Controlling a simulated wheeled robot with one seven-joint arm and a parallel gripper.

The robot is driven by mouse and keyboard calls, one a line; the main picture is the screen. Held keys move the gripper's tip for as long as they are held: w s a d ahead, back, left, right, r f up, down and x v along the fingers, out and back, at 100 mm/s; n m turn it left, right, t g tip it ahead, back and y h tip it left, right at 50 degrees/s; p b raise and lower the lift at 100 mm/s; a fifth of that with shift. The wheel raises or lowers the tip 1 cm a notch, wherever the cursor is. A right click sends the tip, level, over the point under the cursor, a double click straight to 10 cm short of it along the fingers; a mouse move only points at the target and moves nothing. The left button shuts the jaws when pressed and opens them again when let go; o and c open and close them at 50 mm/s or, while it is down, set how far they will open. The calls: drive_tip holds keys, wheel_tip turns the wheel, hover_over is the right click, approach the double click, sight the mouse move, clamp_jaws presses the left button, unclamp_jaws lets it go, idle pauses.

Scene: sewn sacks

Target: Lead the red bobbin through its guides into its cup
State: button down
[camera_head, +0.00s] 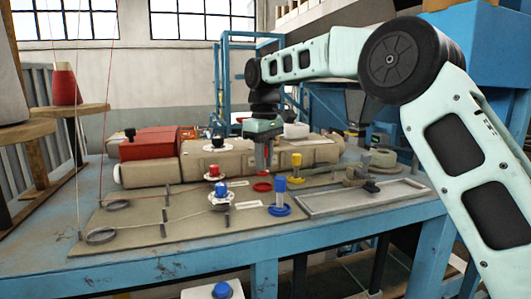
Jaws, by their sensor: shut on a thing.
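My gripper (263,148) points down over the middle of the board and is shut on the red bobbin (263,160), which the fingers mostly cover. A red-topped guide (213,171) on a white disc stands to the left of the gripper. A thin cord line runs from the left of the board toward this guide; whether it passes around it is too small to tell.
A blue-topped peg (281,185) stands in a blue ring close to the right front, and a yellow-topped one (296,160) stands behind it. A blue-topped guide (222,196) is at the left. A shallow tray (365,197) lies to the right.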

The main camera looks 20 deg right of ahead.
sight(264, 172)
drive_tip(key=shift+f, duration=1.75)
drive_tip(key=c, duration=1.1)
unclamp_jaws()
drive_tip(key=shift+c, duration=0.2)
